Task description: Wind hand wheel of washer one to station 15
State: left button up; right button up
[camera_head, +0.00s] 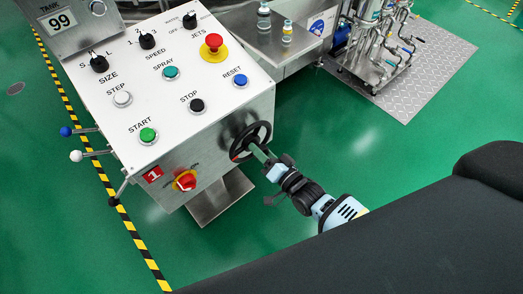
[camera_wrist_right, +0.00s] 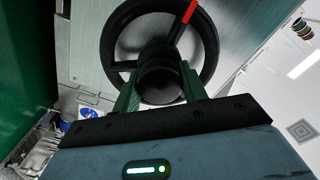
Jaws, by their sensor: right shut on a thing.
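The hand wheel (camera_head: 243,143) is black and sits on the right side of the washer's white-topped control box (camera_head: 176,85). A red plate (camera_head: 153,174) with the number 1 is on the box's front. The wheel also shows in the right wrist view (camera_wrist_right: 211,47), with a red mark on the spoke pointing up and right. My right gripper (camera_head: 260,152) is at the wheel's centre. In the wrist view its fingers (camera_wrist_right: 160,88) stand on either side of the black hub, shut on it. The wheel's lower part is partly hidden. My left gripper is out of view.
A red emergency button (camera_head: 213,41) and several push buttons are on the panel. A red-yellow switch (camera_head: 185,180) is on the front. Piping (camera_head: 375,45) stands at the back right. Green floor beside the wheel is clear.

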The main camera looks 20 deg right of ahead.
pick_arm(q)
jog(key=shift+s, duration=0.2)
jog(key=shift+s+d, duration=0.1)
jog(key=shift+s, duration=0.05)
pick_arm(e)
jog(key=o, duration=1.4)
jog(key=shift+c, duration=0.2)
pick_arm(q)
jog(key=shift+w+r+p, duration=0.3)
pick_arm(e)
jog(key=v, duration=0.8)
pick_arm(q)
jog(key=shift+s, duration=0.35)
